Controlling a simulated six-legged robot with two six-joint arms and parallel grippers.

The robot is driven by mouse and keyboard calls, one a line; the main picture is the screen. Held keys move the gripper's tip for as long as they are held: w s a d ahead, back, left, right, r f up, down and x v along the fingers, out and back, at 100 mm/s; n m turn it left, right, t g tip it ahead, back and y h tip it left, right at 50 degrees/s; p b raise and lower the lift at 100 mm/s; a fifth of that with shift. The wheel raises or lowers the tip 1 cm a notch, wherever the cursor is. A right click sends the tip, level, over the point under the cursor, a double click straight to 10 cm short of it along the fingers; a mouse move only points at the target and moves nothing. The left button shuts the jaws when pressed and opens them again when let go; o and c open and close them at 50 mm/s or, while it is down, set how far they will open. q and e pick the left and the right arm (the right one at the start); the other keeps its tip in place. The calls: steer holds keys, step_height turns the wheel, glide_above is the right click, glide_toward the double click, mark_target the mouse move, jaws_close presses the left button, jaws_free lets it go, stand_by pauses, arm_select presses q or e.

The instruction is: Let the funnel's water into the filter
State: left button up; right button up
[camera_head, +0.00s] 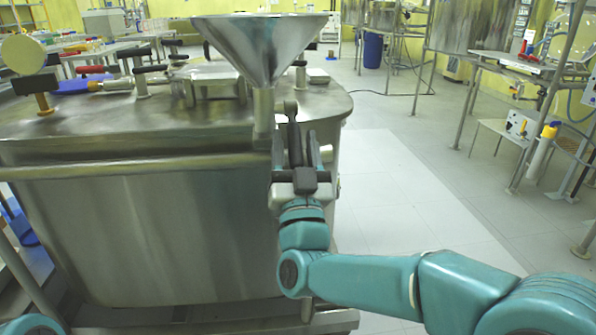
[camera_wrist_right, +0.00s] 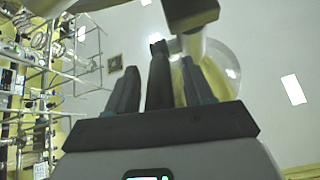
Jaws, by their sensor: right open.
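The steel funnel (camera_head: 262,45) stands upright on the lid of the large steel filter vessel (camera_head: 150,230), its stem (camera_head: 263,112) going down at the lid's front edge. A dark lever-like handle (camera_head: 293,128) shows just right of the stem. My right gripper (camera_head: 297,150) is open, with its fingers on either side of this handle. In the right wrist view, the dark handle (camera_wrist_right: 160,78) stands between the two spread fingers of my right gripper (camera_wrist_right: 160,85); I cannot tell whether they touch it. The funnel's inside and any water are hidden. My left gripper is out of view.
Several clamps and fittings (camera_head: 143,80) with dark and red handles stand on the lid, left of the funnel. The floor (camera_head: 400,200) right of the vessel is clear. A metal-framed bench (camera_head: 520,70) with equipment stands at the far right.

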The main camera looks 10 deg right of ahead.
steer(key=v, duration=1.5)
steer(key=shift+s+f+p, duration=0.2)
steer(key=shift+s+p, duration=0.15)
steer(key=shift+s, duration=0.05)
